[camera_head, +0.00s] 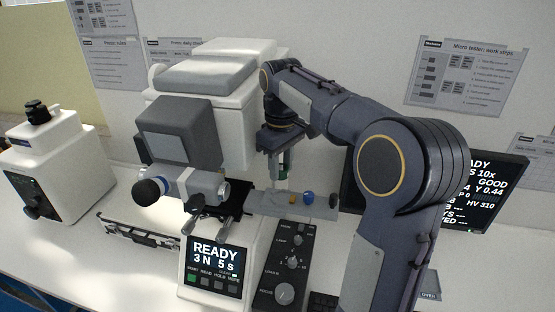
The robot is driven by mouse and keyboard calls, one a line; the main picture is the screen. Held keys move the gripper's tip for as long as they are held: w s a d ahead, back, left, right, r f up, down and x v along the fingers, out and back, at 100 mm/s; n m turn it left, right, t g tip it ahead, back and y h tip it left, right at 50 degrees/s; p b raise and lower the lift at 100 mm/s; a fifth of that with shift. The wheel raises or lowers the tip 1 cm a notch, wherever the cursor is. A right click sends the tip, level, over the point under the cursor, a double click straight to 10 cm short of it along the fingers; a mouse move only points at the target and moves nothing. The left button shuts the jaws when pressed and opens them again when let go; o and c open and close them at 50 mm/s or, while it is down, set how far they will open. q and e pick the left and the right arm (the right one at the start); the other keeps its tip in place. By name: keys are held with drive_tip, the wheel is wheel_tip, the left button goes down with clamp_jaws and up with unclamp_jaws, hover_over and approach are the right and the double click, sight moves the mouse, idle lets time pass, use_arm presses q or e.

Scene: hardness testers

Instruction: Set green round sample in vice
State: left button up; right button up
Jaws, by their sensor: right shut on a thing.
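My right gripper (280,172) points down beside the white hardness tester (240,108), above the back of a grey plate. It is shut on a green sample (285,160), of which only a narrow part shows between the fingers. My left gripper is not in view.
In front stand a READY display unit (213,262) and a black knob panel (283,270). A monitor (497,190) is behind my right arm. Another white device (55,160) stands left.

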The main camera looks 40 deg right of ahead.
sight(281, 199)
drive_tip(key=shift+s+f, duration=0.15)
drive_tip(key=shift+f, duration=0.6)
wheel_tip(281, 199, down, 3)
drive_tip(key=shift+r+b, duration=0.1)
drive_tip(key=shift+b, duration=0.3)
drive_tip(key=shift+f+b, duration=0.6)
drive_tip(key=shift+f, duration=0.35)
drive_tip(key=shift+f, duration=0.3)
drive_tip(key=o, duration=1.1)
